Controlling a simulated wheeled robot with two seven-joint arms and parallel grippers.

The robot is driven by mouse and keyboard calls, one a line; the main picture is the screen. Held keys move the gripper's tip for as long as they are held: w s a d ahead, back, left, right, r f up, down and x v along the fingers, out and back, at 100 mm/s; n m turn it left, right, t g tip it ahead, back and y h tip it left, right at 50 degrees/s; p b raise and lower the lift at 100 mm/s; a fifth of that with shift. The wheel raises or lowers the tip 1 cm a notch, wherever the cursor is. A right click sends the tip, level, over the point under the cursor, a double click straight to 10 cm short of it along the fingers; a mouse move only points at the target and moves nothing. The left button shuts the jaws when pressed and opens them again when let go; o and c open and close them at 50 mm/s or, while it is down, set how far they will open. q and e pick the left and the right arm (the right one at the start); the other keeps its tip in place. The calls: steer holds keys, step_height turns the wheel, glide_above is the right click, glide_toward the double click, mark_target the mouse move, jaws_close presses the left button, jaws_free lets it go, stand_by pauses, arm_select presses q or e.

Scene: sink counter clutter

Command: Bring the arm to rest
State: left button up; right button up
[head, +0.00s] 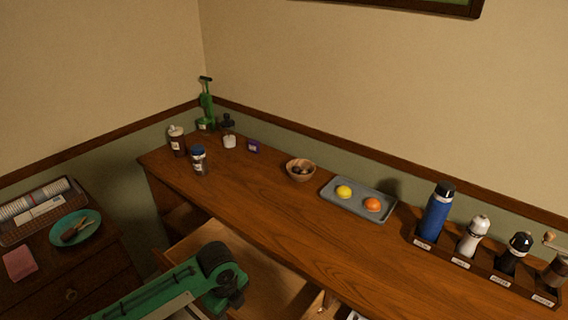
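Part of my own green and black arm (205,284) shows at the bottom left, in front of the wooden counter (270,215). Neither of my grippers can be made out, so what they hold is hidden. An open drawer (197,240) shows under the counter's front, partly covered by the arm.
A grey tray (335,205) holds a yellow item (344,192) and an orange one (373,204). A wooden bowl (300,172) stands left of it. A rack (462,262) with a blue bottle (436,212) and mills is at right. Several bottles stand at the far left.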

arm_select(q)
steer(key=shift+s+d+f+n+h, duration=0.15)
steer(key=shift+d+f+n+h, duration=0.25)
steer(key=shift+d, duration=0.3)
steer(key=s+d+n+t+h, duration=0.2)
steer(key=s+n, duration=0.8)
steer(key=s+a+r+n+t+y, duration=0.1)
steer(key=s+a+n+y, duration=0.2)
steer(key=s+a+n, duration=0.9)
steer(key=s+f+x, duration=0.1)
steer(key=s+x, duration=0.2)
steer(key=x, duration=1.1)
steer(key=s+f+x, duration=0.1)
steer(key=s+x, duration=0.2)
steer(key=x, duration=1.1)
steer(key=s+a+f+g, duration=0.1)
steer(key=s+a+f, duration=0.1)
steer(key=s+f, duration=0.8)
steer(key=s+a+f+g, duration=0.1)
steer(key=s+a+f, duration=0.2)
steer(key=s+f, duration=0.7)
steer(key=shift+f, duration=0.8)
arm_select(e)
steer(key=shift+w, duration=0.1)
arm_select(q)
steer(key=shift+d, duration=0.1)
arm_select(e)
steer(key=shift+d, duration=0.15)
